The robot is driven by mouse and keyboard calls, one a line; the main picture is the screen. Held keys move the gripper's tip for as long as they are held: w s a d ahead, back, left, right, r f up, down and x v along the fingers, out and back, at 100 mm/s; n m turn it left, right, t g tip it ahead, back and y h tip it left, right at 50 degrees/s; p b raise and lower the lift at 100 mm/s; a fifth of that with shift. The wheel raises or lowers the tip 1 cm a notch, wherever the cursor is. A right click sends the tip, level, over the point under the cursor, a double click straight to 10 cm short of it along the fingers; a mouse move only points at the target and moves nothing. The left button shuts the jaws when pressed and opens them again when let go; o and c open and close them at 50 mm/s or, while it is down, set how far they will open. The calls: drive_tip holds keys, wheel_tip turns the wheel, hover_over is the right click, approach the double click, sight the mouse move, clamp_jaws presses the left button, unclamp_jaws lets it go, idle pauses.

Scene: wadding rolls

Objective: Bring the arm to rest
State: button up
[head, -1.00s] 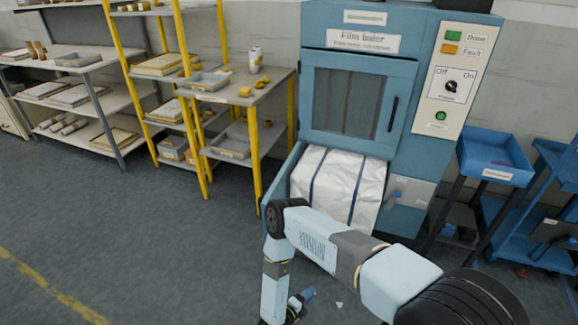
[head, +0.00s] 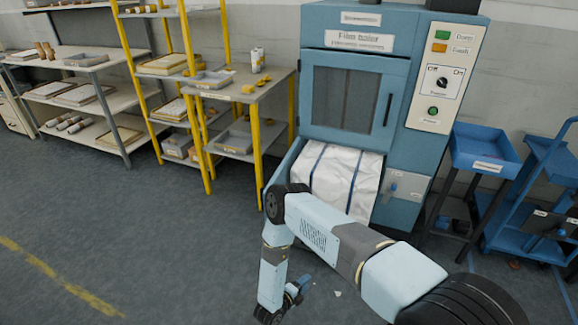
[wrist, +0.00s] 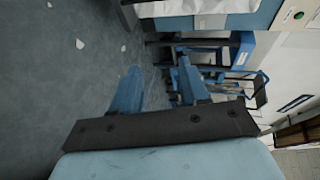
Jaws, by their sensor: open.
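My arm reaches in from the lower right of the head view and bends down at the elbow. My gripper (head: 293,294) hangs low over the grey floor, in front of the film baler (head: 440,125). In the wrist view the two blue fingers of my gripper (wrist: 158,82) stand apart with nothing between them. The gripper touches nothing that I can see.
A white strapped bale (head: 342,180) sits in the baler's lower opening. A blue tray stand (head: 486,150) and a blue cart (head: 535,215) stand at right. Yellow-post shelving (head: 258,150) stands left of the baler. The floor (head: 130,230) at left is clear, with scraps near my gripper.

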drive_tip(key=w+a+r+n+y, duration=0.2)
drive_tip(key=w+a+r+y, duration=0.15)
drive_tip(key=w+r, duration=0.75)
drive_tip(key=w+a+r+n+y, duration=0.2)
drive_tip(key=w+a+r+y, duration=0.15)
drive_tip(key=w+r, duration=0.8)
wheel_tip(320, 180, up, 31)
drive_tip(key=w+d+n+y, duration=0.2)
drive_tip(key=n+y, duration=0.2)
drive_tip(key=n, duration=0.4)
drive_tip(key=s+d+r+n+g+y, duration=0.1)
drive_tip(key=s+d+r+n, duration=0.35)
drive_tip(key=s+r, duration=0.5)
drive_tip(key=s+d+r+n+g+y, duration=0.1)
drive_tip(key=s+d+r+n+g, duration=0.15)
drive_tip(key=s+d+r, duration=0.7)
drive_tip(key=s+d+r+n+h, duration=0.1)
drive_tip(key=s+d+r+n, duration=0.1)
drive_tip(key=s, duration=0.6)
drive_tip(key=s+d+r+n+g+h, duration=0.1)
drive_tip(key=s+d+r+n, duration=0.1)
drive_tip(key=s, duration=0.7)
drive_tip(key=s+d+r+n+h, duration=0.1)
drive_tip(key=s+d+r+n, duration=0.1)
drive_tip(key=s, duration=0.6)
drive_tip(key=shift+s+d+r+n+g, duration=0.4)
drive_tip(key=shift+d+r, duration=0.3)
drive_tip(key=shift+d, duration=0.55)
